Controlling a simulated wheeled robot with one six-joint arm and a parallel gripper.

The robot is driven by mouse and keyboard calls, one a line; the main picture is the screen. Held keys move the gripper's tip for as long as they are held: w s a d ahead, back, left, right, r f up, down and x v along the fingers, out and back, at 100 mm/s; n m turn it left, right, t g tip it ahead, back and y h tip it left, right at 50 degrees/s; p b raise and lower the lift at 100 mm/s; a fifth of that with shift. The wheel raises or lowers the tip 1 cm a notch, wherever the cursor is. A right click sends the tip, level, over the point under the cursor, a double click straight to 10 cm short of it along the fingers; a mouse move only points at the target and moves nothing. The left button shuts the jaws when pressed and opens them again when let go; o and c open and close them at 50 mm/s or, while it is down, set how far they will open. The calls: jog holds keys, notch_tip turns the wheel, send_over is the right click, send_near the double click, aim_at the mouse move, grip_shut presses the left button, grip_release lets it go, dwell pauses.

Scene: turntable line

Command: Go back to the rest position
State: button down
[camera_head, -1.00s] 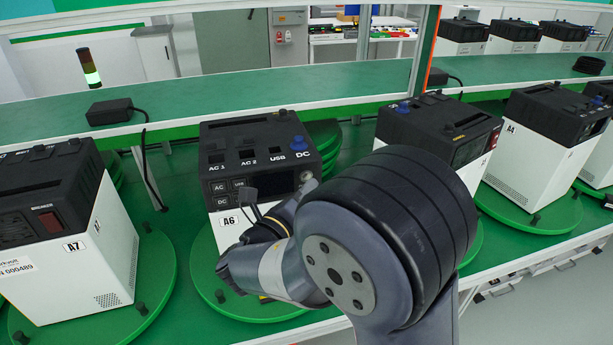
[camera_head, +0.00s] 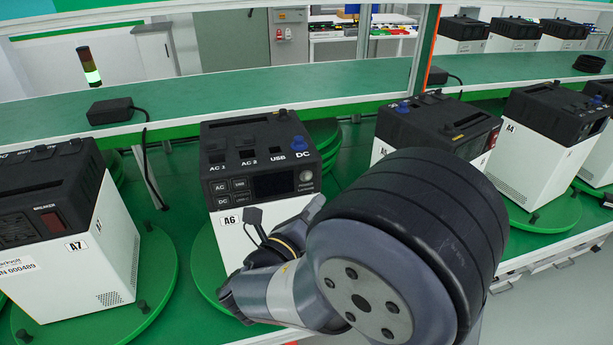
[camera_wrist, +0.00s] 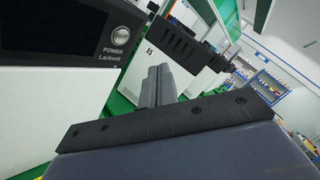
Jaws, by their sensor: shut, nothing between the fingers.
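My gripper (camera_wrist: 158,86) shows in the wrist view with its two grey fingers together and nothing between them. In the head view my arm covers the lower middle, and the fingertips cannot be made out there. The white and black power unit A6 (camera_head: 262,160) stands upright behind my arm, its display, buttons and blue DC knob in sight, its lower right front hidden. In the wrist view a unit's dark panel with a POWER button (camera_wrist: 60,28) is close on the left. The gripper looks apart from it.
Unit A7 (camera_head: 110,240) stands on a green turntable (camera_head: 165,275) at left. A partly hidden unit (camera_head: 425,125) and unit A4 (camera_head: 530,160) stand at right. A green shelf (camera_head: 250,95) runs behind, with a black adapter (camera_head: 110,110) and cable. A signal light (camera_head: 88,68) stands farther back.

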jog(key=shift+w, duration=0.1)
dwell(0.3)
jog(key=s+b, duration=0.1)
jog(key=s, duration=0.1)
jog(key=s+d+b, duration=0.1)
jog(key=s, duration=0.1)
dwell(0.7)
jog(key=shift+w, duration=0.1)
jog(key=w, duration=0.1)
jog(key=w+a+p, duration=0.1)
jog(key=w, duration=0.1)
jog(key=w+p, duration=0.1)
jog(key=w, duration=0.1)
jog(key=shift+w+a+r, duration=0.15)
jog(key=shift+a+r, duration=0.1)
jog(key=shift+a, duration=0.05)
